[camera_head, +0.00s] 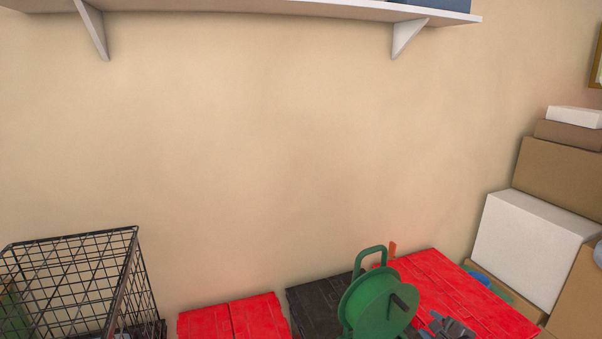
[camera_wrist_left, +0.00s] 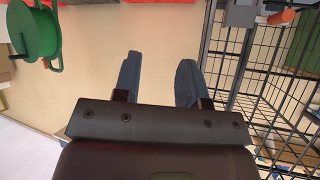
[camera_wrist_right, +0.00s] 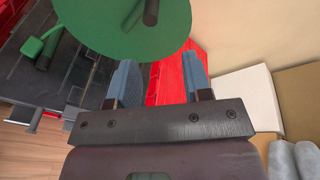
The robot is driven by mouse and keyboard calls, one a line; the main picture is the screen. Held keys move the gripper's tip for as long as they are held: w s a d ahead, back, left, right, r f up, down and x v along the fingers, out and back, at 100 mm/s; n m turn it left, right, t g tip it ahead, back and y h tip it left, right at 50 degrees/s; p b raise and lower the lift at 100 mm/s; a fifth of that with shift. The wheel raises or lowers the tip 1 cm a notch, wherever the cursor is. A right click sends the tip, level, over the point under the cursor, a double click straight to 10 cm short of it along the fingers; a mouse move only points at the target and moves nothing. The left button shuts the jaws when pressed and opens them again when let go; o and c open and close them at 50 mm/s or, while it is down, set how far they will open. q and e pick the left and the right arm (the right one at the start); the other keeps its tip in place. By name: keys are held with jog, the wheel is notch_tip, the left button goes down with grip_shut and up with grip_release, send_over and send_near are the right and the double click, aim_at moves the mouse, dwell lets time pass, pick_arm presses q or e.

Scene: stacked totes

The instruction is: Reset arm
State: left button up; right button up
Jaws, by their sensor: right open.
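My right gripper (camera_head: 447,326) shows at the bottom edge of the head view, in front of the right red tote lid (camera_head: 450,285) and just right of a green cable reel (camera_head: 378,300). In the right wrist view its two fingers (camera_wrist_right: 160,78) are apart with nothing held between them. The green reel (camera_wrist_right: 125,22) and the red lid (camera_wrist_right: 165,80) lie beyond the fingertips. My left gripper (camera_wrist_left: 158,75) shows only in the left wrist view. Its fingers are apart and empty, with beige wall behind them.
A black wire crate (camera_head: 75,280) stands at the left. Left red lids (camera_head: 232,318) and a black lid (camera_head: 315,305) lie between it and the reel. Cardboard and white boxes (camera_head: 530,240) are stacked at the right. A wall shelf (camera_head: 250,8) runs along the top.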

jog(key=s+a+f+n+g+h, duration=0.1)
jog(key=s+f+n, duration=0.1)
jog(key=s+n, duration=0.5)
jog(key=s+a+f+n+g+h, duration=0.1)
jog(key=s+a+f+n+h, duration=0.1)
jog(key=s+n, duration=0.6)
jog(key=s+a+f+n+g+h, duration=0.1)
jog(key=s+n, duration=0.7)
jog(key=s, duration=0.9)
notch_tip(320, 180, down, 3)
jog(key=shift+s+a+r, duration=0.15)
jog(key=shift+a, duration=0.5)
